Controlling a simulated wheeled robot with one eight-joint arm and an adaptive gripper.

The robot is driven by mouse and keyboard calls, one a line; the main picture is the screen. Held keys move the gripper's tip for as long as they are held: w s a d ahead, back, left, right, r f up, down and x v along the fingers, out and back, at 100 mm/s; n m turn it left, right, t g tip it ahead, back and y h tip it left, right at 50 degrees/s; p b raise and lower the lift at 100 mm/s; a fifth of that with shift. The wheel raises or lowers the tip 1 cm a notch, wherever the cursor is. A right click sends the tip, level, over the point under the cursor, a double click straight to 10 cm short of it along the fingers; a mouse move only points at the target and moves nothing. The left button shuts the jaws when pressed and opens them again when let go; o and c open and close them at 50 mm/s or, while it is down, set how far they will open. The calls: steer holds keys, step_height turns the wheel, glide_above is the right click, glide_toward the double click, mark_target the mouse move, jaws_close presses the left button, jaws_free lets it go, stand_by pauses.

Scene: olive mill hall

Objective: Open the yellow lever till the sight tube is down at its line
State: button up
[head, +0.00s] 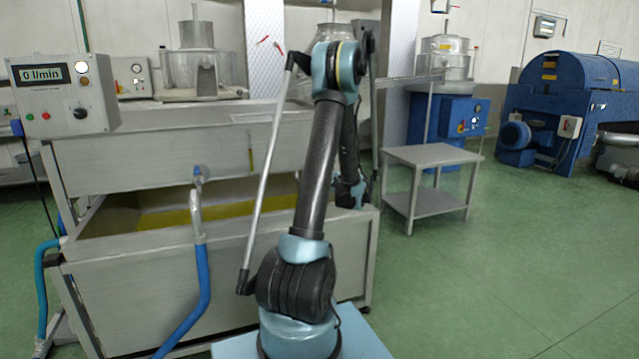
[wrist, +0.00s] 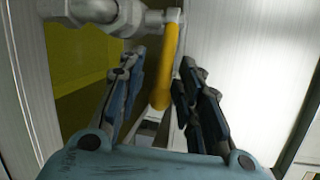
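In the wrist view the yellow lever (wrist: 171,50) hangs down from a grey metal valve (wrist: 115,15). My gripper (wrist: 162,75) is open, with the lever between its two fingers. The right finger is close beside the lever, and a gap shows at the left finger; I cannot tell whether either touches. In the head view my arm hides the lever, and the gripper is at best partly visible behind it. A thin upright yellowish strip, seemingly the sight tube (head: 250,150), is on the upper tank's front; its line is too small to make out.
A display box (head: 68,96) reads 0 l/min. The lower steel tank (head: 150,285) has yellow inside. A tap with a blue hose (head: 200,280) stands at its front. A small steel table (head: 432,155) is to the right, with clear green floor in front.

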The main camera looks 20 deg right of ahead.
steer(key=v, duration=1.2)
steer(key=shift+w+f, duration=0.1)
